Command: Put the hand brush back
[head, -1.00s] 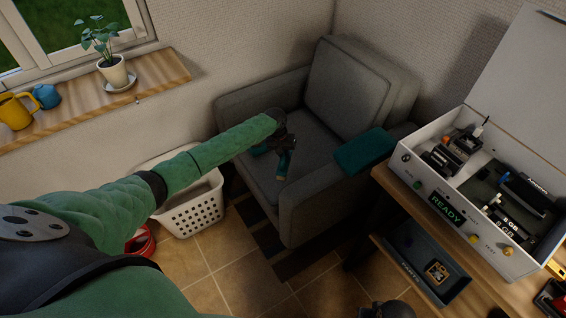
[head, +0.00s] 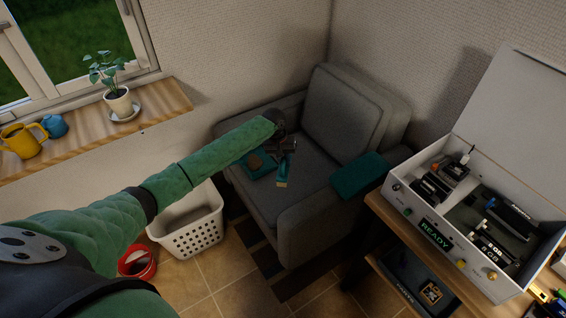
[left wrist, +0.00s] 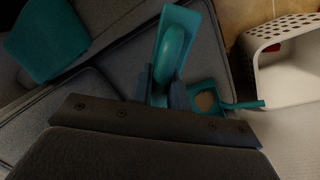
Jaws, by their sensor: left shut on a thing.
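The hand brush (head: 282,174) is teal with a pale bristle end. My left gripper (head: 284,148) is shut on it and holds it over the grey armchair's seat; whether it touches the seat I cannot tell. In the left wrist view the brush (left wrist: 175,42) points away from the fingers (left wrist: 165,92). A teal dustpan (head: 258,166) with a brownish patch in it lies on the seat, left of the brush. It also shows in the left wrist view (left wrist: 222,104), beside the fingers. My right gripper is out of view.
The armchair (head: 345,110) stands in the corner, with a teal cloth-like thing (head: 358,172) on its right arm. A white basket (head: 197,235) stands left of it. An open white case (head: 410,208) sits on the right-hand table. A plant (head: 117,100) stands on the sill.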

